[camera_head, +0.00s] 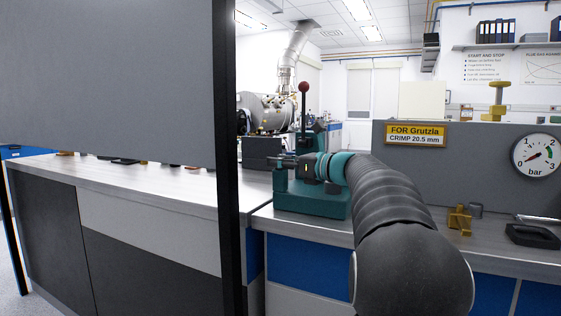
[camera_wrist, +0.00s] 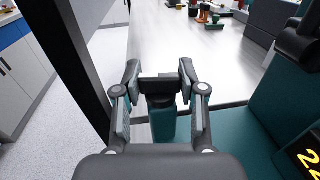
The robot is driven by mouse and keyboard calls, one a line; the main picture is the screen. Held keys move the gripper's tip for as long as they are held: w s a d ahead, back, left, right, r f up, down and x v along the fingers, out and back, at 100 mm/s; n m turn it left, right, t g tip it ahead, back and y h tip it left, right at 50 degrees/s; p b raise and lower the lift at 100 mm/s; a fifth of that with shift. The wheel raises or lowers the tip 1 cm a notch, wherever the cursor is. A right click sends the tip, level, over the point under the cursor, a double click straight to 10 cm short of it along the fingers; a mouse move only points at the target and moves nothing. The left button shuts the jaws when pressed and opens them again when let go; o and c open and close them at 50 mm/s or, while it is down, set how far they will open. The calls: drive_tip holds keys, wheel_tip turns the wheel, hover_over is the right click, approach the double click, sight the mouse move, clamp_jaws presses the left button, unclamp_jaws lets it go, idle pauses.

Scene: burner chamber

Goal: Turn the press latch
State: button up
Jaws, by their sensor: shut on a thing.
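The teal press (camera_head: 308,199) stands on the bench, and a dark lever with a red ball (camera_head: 304,88) rises behind it. Its teal body also fills the right side of the wrist view (camera_wrist: 232,135). In the wrist view the dark press latch (camera_wrist: 160,88) sits at the top of a short teal post (camera_wrist: 163,124). My gripper (camera_wrist: 160,76) is shut on the latch, one finger on each side. In the head view my gripper (camera_head: 291,163) is at the press, and the latch cannot be made out there.
A dark upright post (camera_head: 226,170) and a grey panel (camera_head: 105,75) block much of the left. A pressure gauge (camera_head: 537,155) and a crimp sign (camera_head: 416,134) are on the grey wall. A brass-coloured part (camera_head: 459,220) and a black tray (camera_head: 532,236) lie on the right bench.

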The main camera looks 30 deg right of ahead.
idle(0.5)
drive_tip(key=o, duration=1.2)
drive_tip(key=shift+c, duration=0.2)
drive_tip(key=v, duration=0.7)
drive_tip(key=shift+s+d, duration=0.15)
drive_tip(key=shift+d, duration=0.1)
